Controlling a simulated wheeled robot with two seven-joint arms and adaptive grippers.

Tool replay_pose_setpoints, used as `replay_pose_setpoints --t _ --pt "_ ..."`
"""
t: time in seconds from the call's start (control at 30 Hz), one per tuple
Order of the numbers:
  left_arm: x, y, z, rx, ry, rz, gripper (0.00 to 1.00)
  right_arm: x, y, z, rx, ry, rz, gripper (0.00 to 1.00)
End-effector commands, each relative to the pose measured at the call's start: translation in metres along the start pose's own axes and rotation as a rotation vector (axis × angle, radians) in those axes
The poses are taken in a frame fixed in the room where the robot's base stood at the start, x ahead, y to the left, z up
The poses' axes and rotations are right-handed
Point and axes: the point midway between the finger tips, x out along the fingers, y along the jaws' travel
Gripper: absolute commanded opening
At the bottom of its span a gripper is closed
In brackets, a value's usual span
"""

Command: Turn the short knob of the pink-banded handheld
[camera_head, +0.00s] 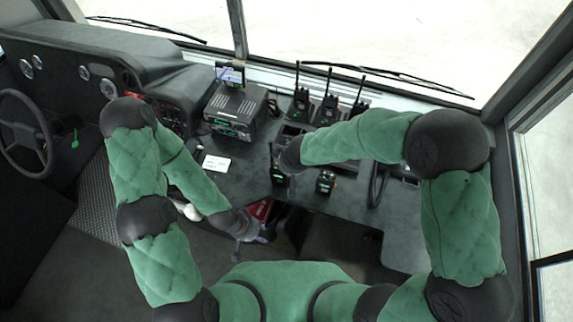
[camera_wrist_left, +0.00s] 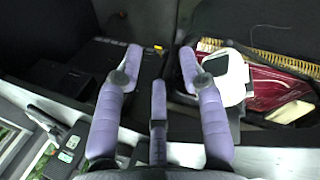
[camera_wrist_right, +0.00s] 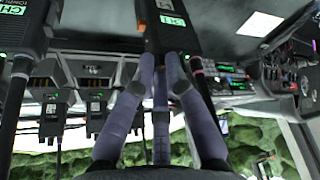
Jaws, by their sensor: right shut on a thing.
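A dark handheld (camera_head: 279,178) stands at the desk's front, partly hidden by my right gripper (camera_head: 286,162). In the right wrist view this handheld (camera_wrist_right: 168,22) has a lit green screen, and my right gripper (camera_wrist_right: 160,62) is shut at its top end. The short knob is hidden between the fingertips. A second handheld (camera_head: 325,183) stands to its right, and a handheld also fills the left of the right wrist view (camera_wrist_right: 22,25).
Several handhelds with antennas, one of them here (camera_head: 328,110), stand at the back of the desk. A radio unit (camera_head: 234,108) is left of them, with a white card (camera_head: 216,163) in front. A steering wheel (camera_head: 22,135) is far left.

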Motion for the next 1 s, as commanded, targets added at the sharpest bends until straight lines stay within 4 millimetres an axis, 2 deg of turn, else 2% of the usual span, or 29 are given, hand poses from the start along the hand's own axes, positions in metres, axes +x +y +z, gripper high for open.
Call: replay_pose_setpoints --t 0.5,0.93,0.97,1.0 --pt "-0.044 0.016 0.002 0.000 0.000 0.000 0.40 -0.003 0.003 -0.001 -0.277 0.010 -0.116 0.00" --pt "-0.046 0.016 0.002 0.000 0.000 0.000 0.40 0.000 0.003 -0.001 -0.302 0.015 -0.124 0.00" --pt "-0.046 0.016 0.002 0.000 0.000 0.000 0.40 0.000 0.003 -0.001 -0.302 0.015 -0.124 0.19" --pt "-0.046 0.016 0.002 0.000 0.000 0.000 0.40 0.000 0.003 -0.001 -0.302 0.015 -0.124 0.30"
